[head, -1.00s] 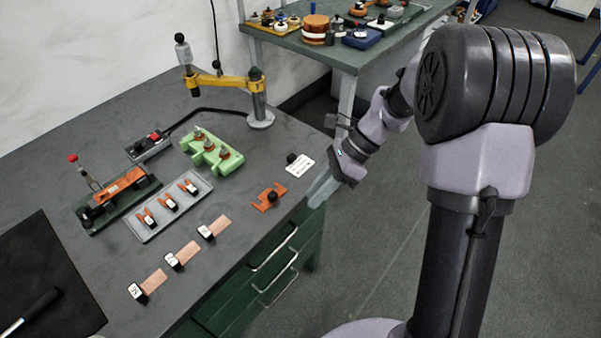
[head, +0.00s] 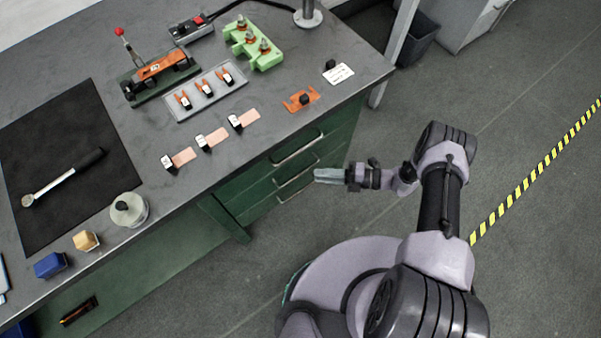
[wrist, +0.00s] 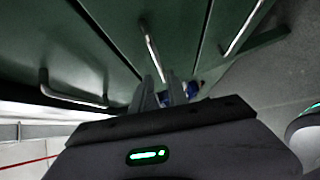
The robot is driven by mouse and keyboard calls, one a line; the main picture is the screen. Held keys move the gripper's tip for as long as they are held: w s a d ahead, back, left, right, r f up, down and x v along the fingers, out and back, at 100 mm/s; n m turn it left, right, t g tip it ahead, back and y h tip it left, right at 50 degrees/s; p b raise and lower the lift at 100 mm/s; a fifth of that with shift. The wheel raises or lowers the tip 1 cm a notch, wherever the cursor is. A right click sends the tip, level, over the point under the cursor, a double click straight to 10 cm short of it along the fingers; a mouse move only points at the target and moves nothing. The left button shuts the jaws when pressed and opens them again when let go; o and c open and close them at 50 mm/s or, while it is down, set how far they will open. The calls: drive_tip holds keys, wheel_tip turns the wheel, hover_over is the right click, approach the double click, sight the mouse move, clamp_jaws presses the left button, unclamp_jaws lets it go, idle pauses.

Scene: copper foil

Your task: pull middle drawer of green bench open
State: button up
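The green bench (head: 345,130) has a front with a stack of drawers, each with a metal bar handle, and they look shut. The middle drawer's handle (head: 296,173) lies between the top handle (head: 297,147) and the bottom handle (head: 298,192). My gripper (head: 318,175) is just right of the middle handle, pointing at the drawer front. In the wrist view the two fingers (wrist: 162,88) stand apart with a narrow gap. The middle handle (wrist: 151,45) runs down to near the fingertips; whether it is between them or touching I cannot tell.
The bench top holds copper strips (head: 212,137), a grey tray (head: 207,97), a green block (head: 262,55), an orange piece (head: 301,99) near the front edge and a jar (head: 129,209). A bench leg (head: 225,216) stands left of the drawers.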

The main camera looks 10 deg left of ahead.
sight(300, 174)
drive_tip(key=a, duration=0.5)
drive_tip(key=a+f+b, duration=0.1)
drive_tip(key=a, duration=0.1)
drive_tip(key=shift+s+a, duration=0.25)
drive_tip(key=shift+s, duration=0.1)
clamp_jaws()
idle(1.0)
